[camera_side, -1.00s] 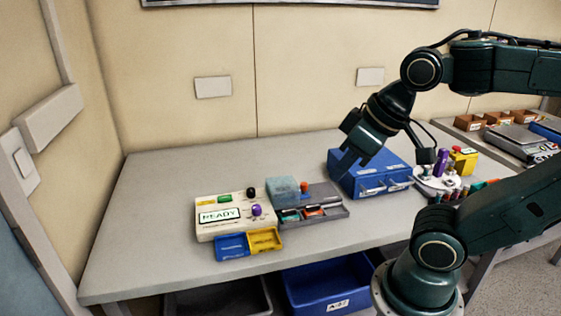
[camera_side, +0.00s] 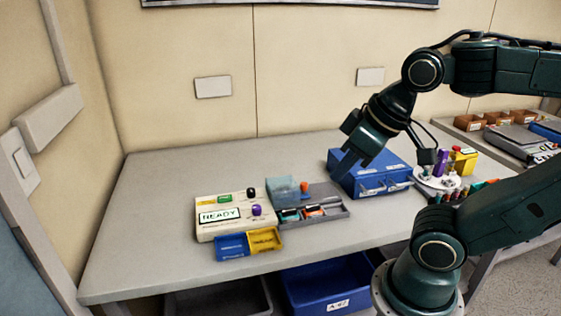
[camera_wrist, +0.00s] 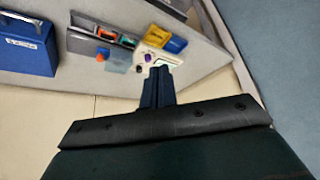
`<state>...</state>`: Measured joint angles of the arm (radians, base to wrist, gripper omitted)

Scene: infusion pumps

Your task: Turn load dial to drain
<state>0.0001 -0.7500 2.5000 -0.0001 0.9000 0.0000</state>
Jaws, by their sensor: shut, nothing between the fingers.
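A cream pump box (camera_side: 234,216) stands on the left half of the table, with a lit display reading READY (camera_side: 220,215). It has a black knob (camera_side: 251,192), a purple knob (camera_side: 257,210) and a green patch (camera_side: 224,199). Which knob is the load dial, and where it points, is too small to tell. My gripper (camera_side: 340,166) is shut and empty, to the right of the pump and apart from it, in front of the blue case in the side view. In the wrist view its fingers (camera_wrist: 160,73) overlap the near edge of the pump (camera_wrist: 150,58).
A blue case (camera_side: 372,179) lies further right. The table's left side is clear.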

